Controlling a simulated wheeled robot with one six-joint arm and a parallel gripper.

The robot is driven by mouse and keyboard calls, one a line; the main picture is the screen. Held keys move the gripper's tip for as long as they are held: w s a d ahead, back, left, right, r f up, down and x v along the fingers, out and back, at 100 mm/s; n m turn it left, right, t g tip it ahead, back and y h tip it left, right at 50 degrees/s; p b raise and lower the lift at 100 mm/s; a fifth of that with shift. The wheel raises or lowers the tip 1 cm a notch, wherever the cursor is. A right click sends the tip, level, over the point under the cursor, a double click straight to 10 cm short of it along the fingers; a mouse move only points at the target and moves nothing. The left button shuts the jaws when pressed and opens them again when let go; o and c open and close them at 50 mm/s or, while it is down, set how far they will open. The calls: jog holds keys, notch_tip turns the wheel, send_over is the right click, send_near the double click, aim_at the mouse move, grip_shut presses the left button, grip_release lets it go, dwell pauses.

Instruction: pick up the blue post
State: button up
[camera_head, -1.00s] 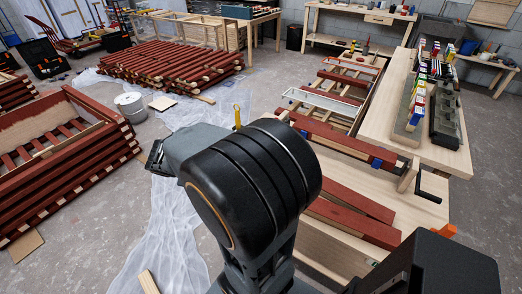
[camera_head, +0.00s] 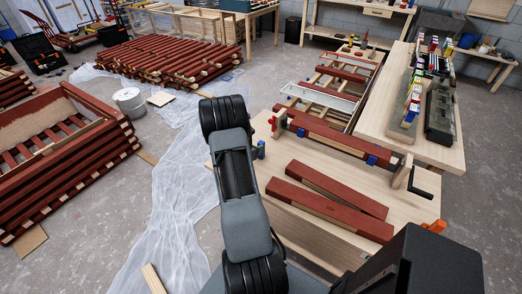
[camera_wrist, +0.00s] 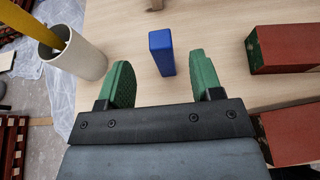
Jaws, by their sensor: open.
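The blue post (camera_wrist: 162,50) stands on the pale wooden bench top in the wrist view, a short upright block. My gripper (camera_wrist: 158,66) has two green fingers, spread open with nothing held. The post shows in the gap between the fingers, clear of both; I cannot tell exactly how far beyond the tips it is.
A white cup (camera_wrist: 82,62) with a yellow thing in it stands left of the fingers. Dark red battens (camera_wrist: 285,48) lie close on the right. More red battens (camera_head: 325,208) lie on the bench (camera_head: 275,162). Bare bench shows around the post.

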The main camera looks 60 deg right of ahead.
aim_at(261, 143)
jog(key=shift+p+x, duration=1)
jog(key=shift+x, duration=3.15)
jog(key=c, duration=1)
